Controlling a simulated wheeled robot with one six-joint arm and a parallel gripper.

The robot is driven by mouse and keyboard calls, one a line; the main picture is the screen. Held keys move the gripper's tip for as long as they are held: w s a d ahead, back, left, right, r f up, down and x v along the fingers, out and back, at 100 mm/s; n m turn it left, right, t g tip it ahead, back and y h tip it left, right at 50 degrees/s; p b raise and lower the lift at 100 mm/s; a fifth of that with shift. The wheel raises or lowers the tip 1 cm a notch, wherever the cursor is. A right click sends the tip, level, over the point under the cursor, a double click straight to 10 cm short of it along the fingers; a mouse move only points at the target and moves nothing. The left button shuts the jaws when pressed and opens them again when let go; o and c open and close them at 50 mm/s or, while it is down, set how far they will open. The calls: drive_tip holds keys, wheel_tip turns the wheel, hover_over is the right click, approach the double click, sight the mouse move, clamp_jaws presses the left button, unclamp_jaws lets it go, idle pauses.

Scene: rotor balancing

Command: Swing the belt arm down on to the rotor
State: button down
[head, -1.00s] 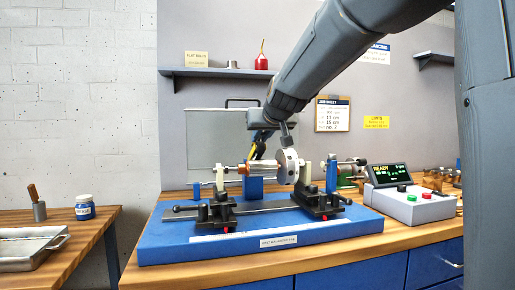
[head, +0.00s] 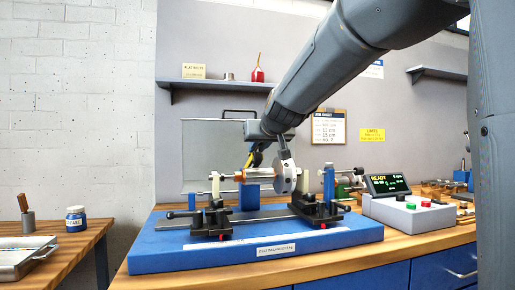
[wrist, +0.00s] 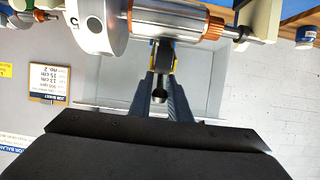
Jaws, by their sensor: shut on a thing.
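In the wrist view the rotor (wrist: 172,20) crosses the top, and the disc (wrist: 97,25) shows a "5". The belt arm (head: 252,160), yellow and black, rises behind the rotor. It also shows in the wrist view (wrist: 161,62), ending in a dark round knob. My gripper (wrist: 162,98) is shut on this knob end, behind the rotor. In the head view its fingers are mostly hidden by the wrist and disc.
The blue machine base (head: 160,245) stands on a wooden bench. A control box (head: 410,212) with a display reading READY is at its right. A clear panel (head: 205,145) stands behind the machine. A side table with a metal tray (head: 25,258) and a blue jar (head: 76,218) is at left.

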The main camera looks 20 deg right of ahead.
drive_tip(key=c, duration=1.8)
unclamp_jaws()
drive_tip(key=shift+c, duration=0.2)
drive_tip(key=shift+s, duration=0.1)
drive_tip(key=v, duration=0.7)
drive_tip(key=shift+s+r+p, duration=0.2)
drive_tip(key=shift+s+p, duration=0.1)
